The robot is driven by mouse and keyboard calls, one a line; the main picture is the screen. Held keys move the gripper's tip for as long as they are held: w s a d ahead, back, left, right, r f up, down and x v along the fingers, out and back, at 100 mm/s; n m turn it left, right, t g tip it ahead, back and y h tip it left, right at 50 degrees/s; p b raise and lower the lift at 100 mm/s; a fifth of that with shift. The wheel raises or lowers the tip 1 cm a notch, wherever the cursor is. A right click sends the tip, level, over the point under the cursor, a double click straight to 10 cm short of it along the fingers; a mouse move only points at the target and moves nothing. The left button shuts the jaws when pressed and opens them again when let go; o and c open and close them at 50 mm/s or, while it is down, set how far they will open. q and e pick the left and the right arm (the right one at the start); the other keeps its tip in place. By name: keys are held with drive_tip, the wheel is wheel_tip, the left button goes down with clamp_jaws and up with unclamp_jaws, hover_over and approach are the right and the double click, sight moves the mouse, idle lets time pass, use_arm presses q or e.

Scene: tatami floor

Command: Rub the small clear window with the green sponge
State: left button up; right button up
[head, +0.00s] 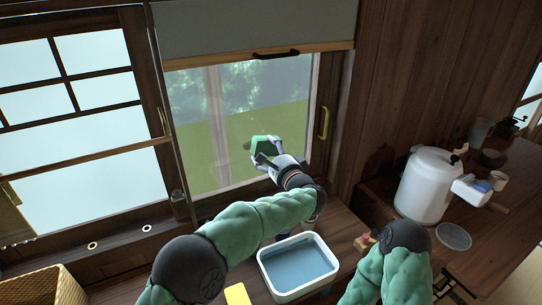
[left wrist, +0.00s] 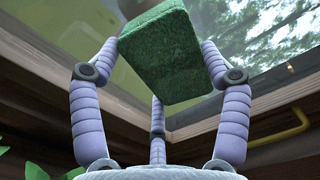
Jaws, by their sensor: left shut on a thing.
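The small clear window (head: 215,125) is the pane in the middle of the head view, with greenery behind it and a blind over its top. My left gripper (head: 266,158) is in front of its lower right part, shut on the green sponge (head: 262,143). In the left wrist view the sponge (left wrist: 160,52) sits between the fingers, with the window glass (left wrist: 258,40) behind it. I cannot tell whether the sponge touches the glass. My right arm shows at the lower right of the head view, but its gripper does not show.
A white basin of water (head: 298,265) stands on the counter below the window, with a yellow block (head: 237,294) beside it. A white canister (head: 425,183) stands on the right counter. A yellow handle (head: 323,123) is on the right window frame. A wicker basket (head: 42,287) is lower left.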

use_arm(q)
drive_tip(key=a+b, duration=0.1)
drive_tip(key=s+a+b, duration=0.1)
drive_tip(key=a, duration=0.1)
drive_tip(key=a+b, duration=0.1)
drive_tip(key=shift+s+a+f, duration=0.1)
drive_tip(key=shift+s+a, duration=0.1)
drive_tip(key=shift+s, duration=0.2)
drive_tip(key=shift+s+a+b, duration=0.2)
drive_tip(key=shift+a+b, duration=0.2)
drive_tip(key=shift+a, duration=0.1)
drive_tip(key=shift+s+a+b, duration=0.15)
drive_tip(key=shift+a+b, duration=0.25)
drive_tip(key=shift+a, duration=0.1)
drive_tip(key=v, duration=0.6)
drive_tip(key=shift+s+d, duration=0.1)
drive_tip(key=shift+v, duration=1.4)
